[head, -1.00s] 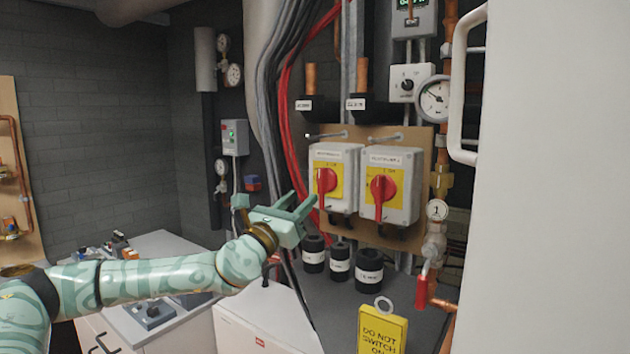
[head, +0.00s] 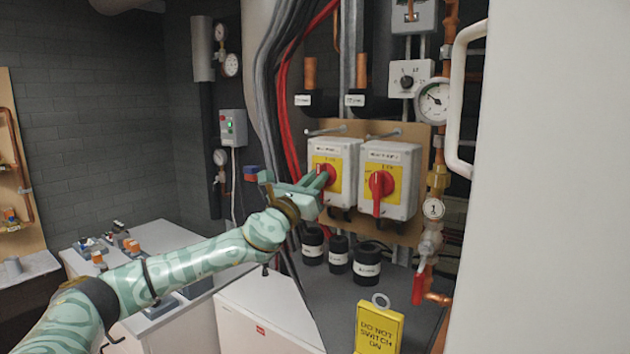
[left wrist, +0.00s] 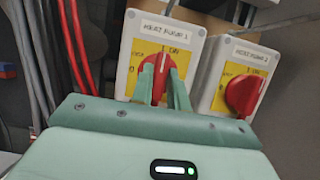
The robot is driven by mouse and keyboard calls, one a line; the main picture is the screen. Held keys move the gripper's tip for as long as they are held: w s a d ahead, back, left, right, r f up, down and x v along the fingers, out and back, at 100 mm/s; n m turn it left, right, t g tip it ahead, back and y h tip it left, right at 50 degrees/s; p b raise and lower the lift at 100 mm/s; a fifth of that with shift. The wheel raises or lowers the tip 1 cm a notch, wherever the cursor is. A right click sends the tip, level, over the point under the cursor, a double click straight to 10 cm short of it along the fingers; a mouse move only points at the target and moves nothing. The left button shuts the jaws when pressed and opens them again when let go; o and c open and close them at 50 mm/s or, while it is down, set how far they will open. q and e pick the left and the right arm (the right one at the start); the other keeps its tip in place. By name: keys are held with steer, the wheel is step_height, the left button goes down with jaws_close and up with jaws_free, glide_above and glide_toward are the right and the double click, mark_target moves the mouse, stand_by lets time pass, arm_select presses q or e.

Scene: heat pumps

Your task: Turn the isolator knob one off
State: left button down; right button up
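Isolator knob one (left wrist: 160,68) is a red rotary handle on a yellow plate. It sits on the grey isolator box labelled heat pump 1 (head: 332,158). In the left wrist view it stands upright, its white mark pointing up at ON. My left gripper (head: 318,180) is at this knob, one finger (left wrist: 158,88) on each side of it, and hides much of it in the head view. Whether the fingers press on the knob I cannot tell. My right gripper is not in view.
A second isolator box (head: 402,170) with its own red knob (head: 381,186) is close on the right. Black cylinders (head: 367,262) and a yellow "do not switch on" tag (head: 380,328) are below. Cables (head: 275,90) run down at the left. A white panel with handle fills the right.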

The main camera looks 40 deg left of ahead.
arm_select(q)
steer(key=shift+n+y, duration=0.4)
steer(key=shift+n, duration=0.1)
steer(key=n+y+p, duration=0.1)
steer(key=n, duration=0.1)
steer(key=n+g+y+p, duration=0.1)
steer(key=n+p, duration=0.1)
steer(key=n, duration=0.1)
steer(key=n+y+p, duration=0.1)
steer(key=n, duration=0.2)
steer(key=shift+d+r+g+y+p, duration=0.15)
steer(key=shift+r+g+y+p, duration=0.1)
steer(key=shift+g+y+p, duration=0.05)
steer(key=n+g+p, duration=0.1)
steer(key=n+p, duration=0.3)
steer(key=n+g+y+p, duration=0.1)
steer(key=n+g+p, duration=0.1)
steer(key=n+p, duration=0.2)
steer(key=n+g+y+p, duration=0.1)
steer(key=n+p, duration=0.3)
steer(key=shift+r+g, duration=0.1)
steer(key=shift+g, duration=0.2)
steer(key=shift+f+n+p, duration=0.2)
steer(key=shift+n+p, duration=0.6)
steer(key=shift+p, duration=0.5)
steer(key=c, duration=1.4)
jaws_free()
steer(key=shift+o, duration=0.2)
